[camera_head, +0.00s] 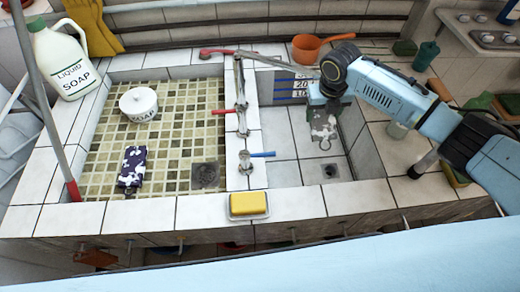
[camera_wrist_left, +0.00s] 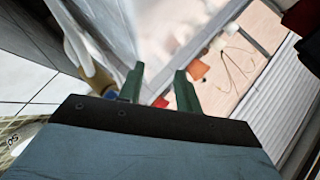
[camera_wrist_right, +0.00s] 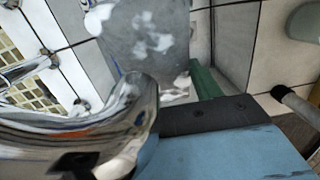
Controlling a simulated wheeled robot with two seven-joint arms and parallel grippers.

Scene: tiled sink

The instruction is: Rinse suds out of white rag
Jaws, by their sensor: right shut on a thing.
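The light grey-white rag (camera_head: 323,127) hangs in the right basin (camera_head: 288,172), with white suds patches on it. My right gripper (camera_head: 325,103) is shut on its upper end. In the right wrist view the rag (camera_wrist_right: 145,40) shows its suds, one green finger (camera_wrist_right: 206,84) is at its edge, and a chrome spout (camera_wrist_right: 130,100) close to the camera hides the other finger. My left gripper (camera_wrist_left: 158,88) is open and empty, away from the sink, and is out of the head view. No water stream is clear.
Chrome taps (camera_head: 240,95) with red and blue handles stand on the divider. A dark rag (camera_head: 131,166) with suds and a white soap pot (camera_head: 138,103) are in the left basin. Yellow soap (camera_head: 248,203) lies on the front ledge; an orange pan (camera_head: 306,48) sits at the back.

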